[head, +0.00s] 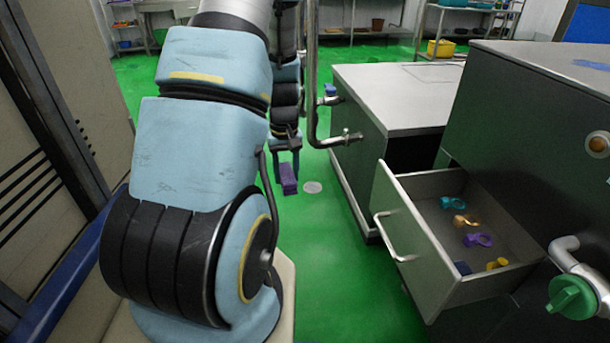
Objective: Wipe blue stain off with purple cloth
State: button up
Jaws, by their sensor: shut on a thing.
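My gripper (286,168) hangs at the end of my arm, left of the middle of the head view, above the green floor. It is shut on a purple cloth (288,180), which looks like a small folded block. A blue stain (592,64) lies on top of the grey metal cabinet (545,62) at the right edge of the view. The gripper and cloth are far left of the stain and apart from it.
An open drawer (430,240) juts from the cabinet and holds several small coloured items, including a purple one (478,240). A metal table (390,95) and an upright pipe (312,80) stand between gripper and cabinet. A green-handled valve (572,297) sticks out at lower right.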

jog(key=a+m, duration=0.1)
jog(key=w+a+f+m, duration=0.1)
jog(key=a, duration=0.1)
jog(key=w+a+m, duration=0.1)
jog(key=shift+a+f, duration=0.15)
jog(key=shift+f, duration=0.1)
jog(key=shift+w+r, duration=0.1)
jog(key=shift+w, duration=0.05)
dwell(0.4)
